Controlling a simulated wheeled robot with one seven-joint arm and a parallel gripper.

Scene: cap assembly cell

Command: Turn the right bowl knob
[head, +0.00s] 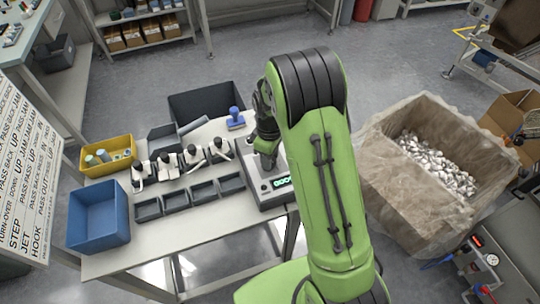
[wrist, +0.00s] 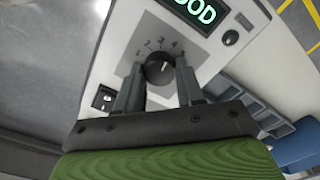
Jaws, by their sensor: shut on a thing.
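The control box (head: 275,186) with a lit green display stands at the right end of the table. In the wrist view its pale panel (wrist: 188,48) shows a round black knob (wrist: 159,69) with a white pointer mark and a numbered scale around it. The pointer faces roughly the upper numbers; I cannot read the exact setting. My gripper (wrist: 160,77) has one finger on each side of the knob and is shut on it. In the head view my gripper (head: 266,148) is over the box, and the knob is hidden behind it.
Several clamp-like tools (head: 168,164) and small grey trays (head: 203,191) line the table left of the box. A plastic-lined carton (head: 395,195) is on the right.

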